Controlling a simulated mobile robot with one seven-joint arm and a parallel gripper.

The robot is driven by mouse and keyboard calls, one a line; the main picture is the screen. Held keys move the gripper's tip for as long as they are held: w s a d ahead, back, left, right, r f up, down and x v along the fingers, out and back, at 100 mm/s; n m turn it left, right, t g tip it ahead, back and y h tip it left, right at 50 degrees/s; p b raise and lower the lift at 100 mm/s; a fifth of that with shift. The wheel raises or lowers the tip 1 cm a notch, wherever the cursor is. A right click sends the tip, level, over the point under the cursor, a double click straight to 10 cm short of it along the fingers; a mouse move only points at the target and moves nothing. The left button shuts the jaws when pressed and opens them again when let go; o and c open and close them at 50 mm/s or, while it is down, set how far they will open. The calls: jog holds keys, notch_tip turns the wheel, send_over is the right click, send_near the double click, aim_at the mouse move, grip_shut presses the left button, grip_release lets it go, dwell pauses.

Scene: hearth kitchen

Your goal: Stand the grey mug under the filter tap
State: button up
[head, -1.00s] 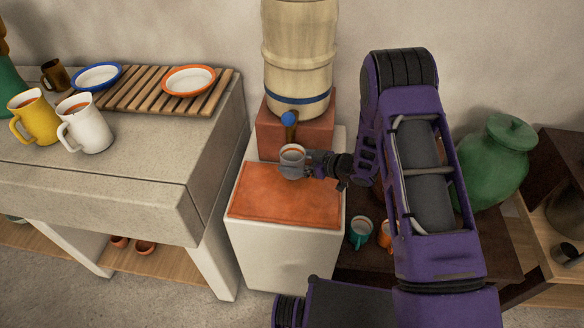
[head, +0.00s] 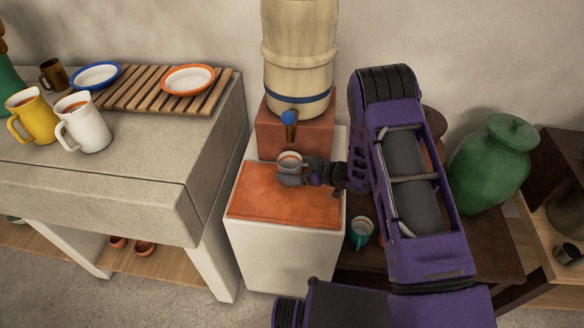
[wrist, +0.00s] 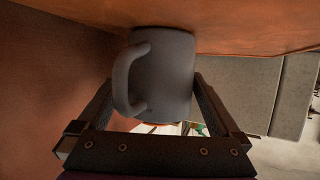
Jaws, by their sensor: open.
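The grey mug (head: 289,171) is upright at the back of the orange mat (head: 285,205), below the filter tap (head: 290,125) in the head view. In the wrist view the mug (wrist: 165,75) appears upside down, its base at the orange surface and seemingly resting on it; its handle is on the left. My gripper (head: 300,175) reaches in from the right. Its fingers (wrist: 155,105) are open, one on each side of the mug. I cannot tell whether the mug's mouth is exactly under the spout.
The water barrel (head: 299,70) stands on a red block (head: 318,138) behind the mat. A stone counter with a yellow jug (head: 32,115) and white jug (head: 85,125) is on the left. A teal mug (head: 361,233) and green jar (head: 490,165) are on the right. The mat's front is clear.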

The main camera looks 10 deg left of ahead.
jog(key=shift+r, duration=0.25)
jog(key=p+v, duration=0.1)
jog(key=v, duration=1.1)
